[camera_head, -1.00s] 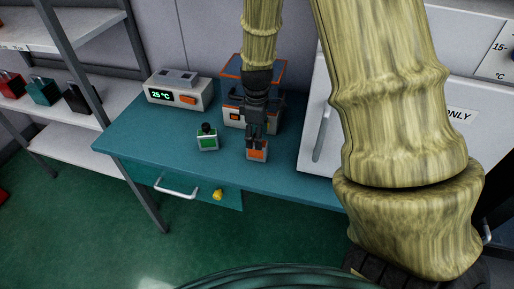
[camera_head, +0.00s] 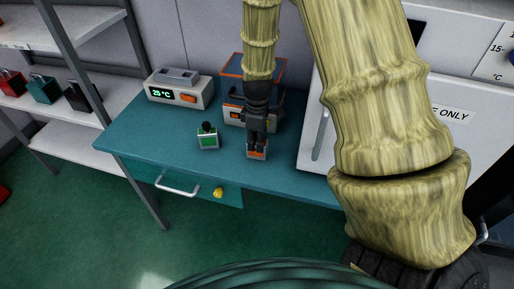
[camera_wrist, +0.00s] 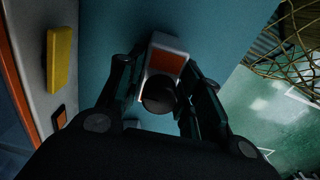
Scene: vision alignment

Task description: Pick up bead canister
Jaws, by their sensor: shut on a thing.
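A small pale canister with an orange front (camera_head: 257,156) stands on the teal bench near its front edge. In the wrist view the same canister (camera_wrist: 166,62) shows its orange face and a round dark cap. My gripper (camera_head: 257,147) points down at it, with the fingers on both sides of its cap. In the wrist view my gripper (camera_wrist: 158,95) is shut on it. The fingers hide its upper part in the head view. A second small canister with a green front and dark cap (camera_head: 208,140) stands to the left, apart from my gripper.
A grey device reading 25 °C (camera_head: 180,92) stands at the bench's back left. A grey and orange machine (camera_head: 236,112) is just behind my gripper. A white cabinet (camera_head: 318,130) stands on the right. The teal bench (camera_head: 150,130) is clear at front left.

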